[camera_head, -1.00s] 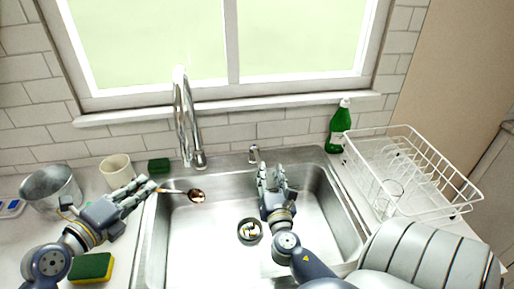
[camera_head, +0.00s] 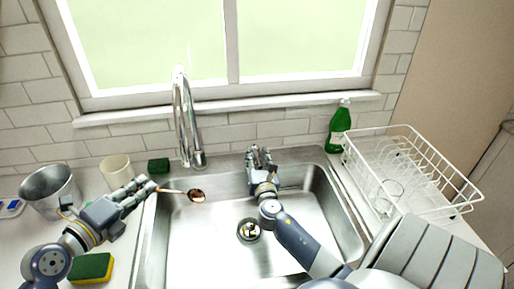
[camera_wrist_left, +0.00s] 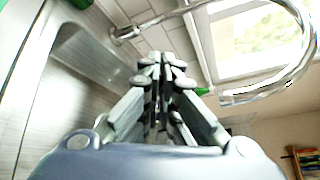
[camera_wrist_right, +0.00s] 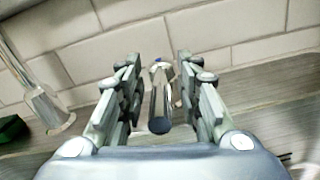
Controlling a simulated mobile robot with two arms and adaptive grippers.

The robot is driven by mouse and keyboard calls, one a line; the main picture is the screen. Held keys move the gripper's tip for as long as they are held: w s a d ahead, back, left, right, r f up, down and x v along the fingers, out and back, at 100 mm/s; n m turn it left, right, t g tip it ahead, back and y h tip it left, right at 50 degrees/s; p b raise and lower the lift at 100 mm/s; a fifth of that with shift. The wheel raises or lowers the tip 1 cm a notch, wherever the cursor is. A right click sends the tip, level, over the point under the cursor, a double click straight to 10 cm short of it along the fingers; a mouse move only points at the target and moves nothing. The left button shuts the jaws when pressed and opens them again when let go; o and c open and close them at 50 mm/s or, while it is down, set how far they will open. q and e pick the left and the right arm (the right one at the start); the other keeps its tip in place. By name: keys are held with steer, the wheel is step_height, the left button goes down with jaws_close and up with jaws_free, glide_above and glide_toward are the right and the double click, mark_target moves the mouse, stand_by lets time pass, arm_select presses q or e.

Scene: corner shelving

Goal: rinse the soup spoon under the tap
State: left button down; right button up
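My left gripper (camera_head: 149,186) is shut on the handle of the soup spoon (camera_head: 197,195), left of the sink. The spoon sticks out to the right, its dark-looking bowl over the sink's left part. In the left wrist view the fingers (camera_wrist_left: 162,75) are close together and hide most of the spoon. The chrome tap (camera_head: 186,125) stands behind the sink; no water stream shows. My right gripper (camera_head: 260,152) is at the sink's back edge. In the right wrist view its open fingers (camera_wrist_right: 160,75) stand either side of the tap lever (camera_wrist_right: 160,105), with gaps visible.
The steel sink (camera_head: 205,245) is empty apart from its drain (camera_head: 249,230). Left are a metal pot (camera_head: 48,190), a cream cup (camera_head: 117,171) and a yellow-green sponge (camera_head: 91,268). Right are a green soap bottle (camera_head: 339,130) and a white dish rack (camera_head: 425,210).

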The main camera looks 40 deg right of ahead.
steer(key=shift+w+d, duration=0.15)
jaws_close()
steer(key=shift+s+d+n+t+y, duration=0.15)
steer(key=shift+d+n+t+y, duration=0.2)
steer(key=shift+n+y, duration=0.3)
steer(key=shift+s+d+n+t+y, duration=0.15)
steer(key=shift+n+t+y, duration=0.3)
steer(key=shift+y, duration=0.4)
steer(key=shift+a, duration=0.1)
jaws_free()
